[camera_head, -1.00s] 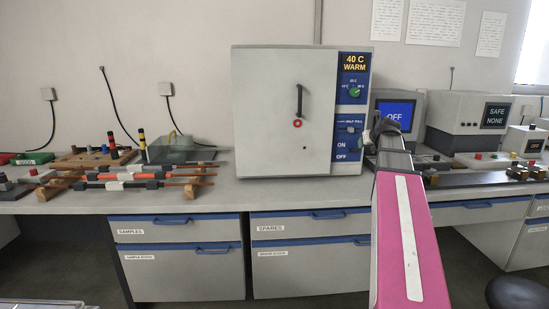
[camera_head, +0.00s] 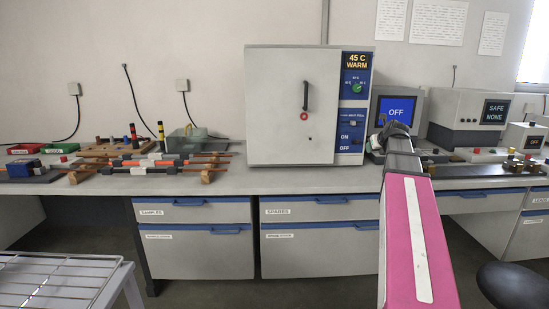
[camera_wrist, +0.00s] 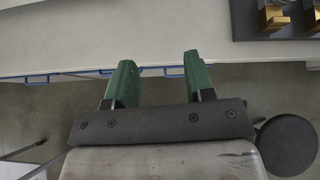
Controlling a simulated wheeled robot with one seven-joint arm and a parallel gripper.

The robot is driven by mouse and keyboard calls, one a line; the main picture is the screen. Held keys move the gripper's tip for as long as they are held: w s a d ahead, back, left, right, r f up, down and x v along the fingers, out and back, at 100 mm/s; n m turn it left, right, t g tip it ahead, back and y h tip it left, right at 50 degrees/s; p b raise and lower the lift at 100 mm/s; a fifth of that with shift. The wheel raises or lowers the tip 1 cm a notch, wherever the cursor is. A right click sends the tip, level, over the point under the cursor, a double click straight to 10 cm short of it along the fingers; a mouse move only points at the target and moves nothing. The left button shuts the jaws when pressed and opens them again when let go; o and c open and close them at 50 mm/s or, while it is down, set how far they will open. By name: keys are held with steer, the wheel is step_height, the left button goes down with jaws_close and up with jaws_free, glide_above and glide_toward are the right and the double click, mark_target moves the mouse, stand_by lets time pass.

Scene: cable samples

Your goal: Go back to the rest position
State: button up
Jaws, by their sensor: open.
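My gripper shows in the wrist view (camera_wrist: 158,82) with its two green fingers wide apart and nothing between them. It hangs over the front edge of the grey bench (camera_head: 300,180), with the floor below. The fingers cannot be made out there. The oven door is shut, and its display reads 45 C WARM.
Cable samples lie on wooden supports (camera_head: 208,176) at the left of the bench. A monitor (camera_head: 396,112) reading OFF and a tester (camera_head: 470,115) reading SAFE NONE stand right of the oven. A wire rack (camera_head: 60,280) is at lower left, a dark stool (camera_head: 513,287) at lower right.

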steer(key=s+a+f+n+g, duration=0.2)
steer(key=s+a+f+n, duration=0.1)
steer(key=a+f+n, duration=0.4)
steer(key=s+a+f+n+g, duration=0.2)
steer(key=s+f+n, duration=0.15)
steer(key=f, duration=0.55)
steer(key=s+a+f+n+g, duration=0.25)
steer(key=a+f+n, duration=0.25)
steer(key=f+n, duration=0.25)
steer(key=s+a+f+n+g, duration=0.2)
steer(key=s+a+f+n, duration=0.2)
steer(key=s+f+n, duration=0.4)
steer(key=s+a+f+n+g, duration=0.2)
steer(key=s+a+f+n, duration=0.2)
steer(key=s+f+n, duration=0.4)
steer(key=shift+s+a+f+h, duration=0.2)
steer(key=shift+s+a+h, duration=0.1)
steer(key=shift+a, duration=0.05)
